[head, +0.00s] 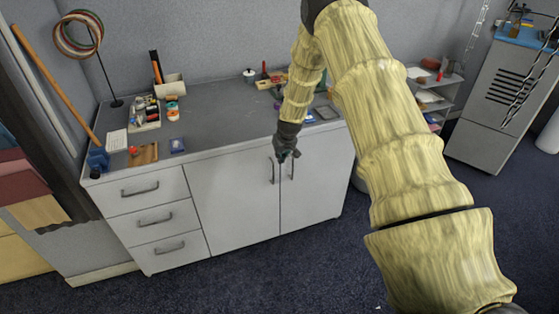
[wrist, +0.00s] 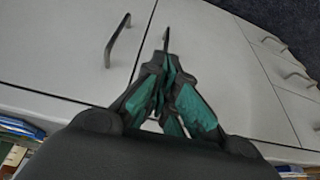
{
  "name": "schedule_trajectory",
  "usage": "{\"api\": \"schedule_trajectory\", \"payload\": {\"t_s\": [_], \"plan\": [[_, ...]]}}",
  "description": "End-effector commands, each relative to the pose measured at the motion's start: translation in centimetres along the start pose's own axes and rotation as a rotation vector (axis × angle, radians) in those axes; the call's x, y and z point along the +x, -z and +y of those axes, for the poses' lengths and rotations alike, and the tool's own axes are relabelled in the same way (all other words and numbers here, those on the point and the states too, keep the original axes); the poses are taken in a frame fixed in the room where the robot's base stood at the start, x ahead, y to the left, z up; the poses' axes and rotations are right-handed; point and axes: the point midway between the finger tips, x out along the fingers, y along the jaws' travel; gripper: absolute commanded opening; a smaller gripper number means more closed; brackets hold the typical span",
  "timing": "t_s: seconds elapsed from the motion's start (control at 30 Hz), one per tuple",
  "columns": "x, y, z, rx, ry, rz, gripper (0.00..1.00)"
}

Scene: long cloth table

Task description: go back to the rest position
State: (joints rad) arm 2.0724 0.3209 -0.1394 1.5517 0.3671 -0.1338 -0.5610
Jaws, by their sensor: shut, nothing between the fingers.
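My gripper (head: 287,157) hangs at the front edge of the cabinet, pointing down in front of its doors. In the wrist view my gripper (wrist: 168,62) shows dark and teal fingers with their tips together, and nothing is held. The grey cabinet (head: 237,200) stands behind it with two door handles (head: 281,170) close to the fingertips. In the wrist view one door handle (wrist: 117,40) lies to the left of the fingers; another is partly hidden behind the tips. I cannot tell whether the fingers touch it.
The countertop (head: 215,125) holds a box with small items (head: 145,115), jars, a wooden block (head: 144,153) and a blue item (head: 177,145). Drawers (head: 155,215) are at the left. A grey metal cabinet (head: 505,100) stands at the right. Dark carpet (head: 250,275) in front is clear.

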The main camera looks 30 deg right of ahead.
Motion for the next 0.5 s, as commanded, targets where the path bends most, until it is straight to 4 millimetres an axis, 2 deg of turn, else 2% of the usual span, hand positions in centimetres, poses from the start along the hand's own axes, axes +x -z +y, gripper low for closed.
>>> {"api": "schedule_trajectory", "payload": {"t_s": [0.23,0.5], "plan": [[-3.0,0.0,0.0,-0.001,0.000,0.001,0.00],[-4.9,-0.1,0.0,0.000,0.000,-0.001,0.00]]}}
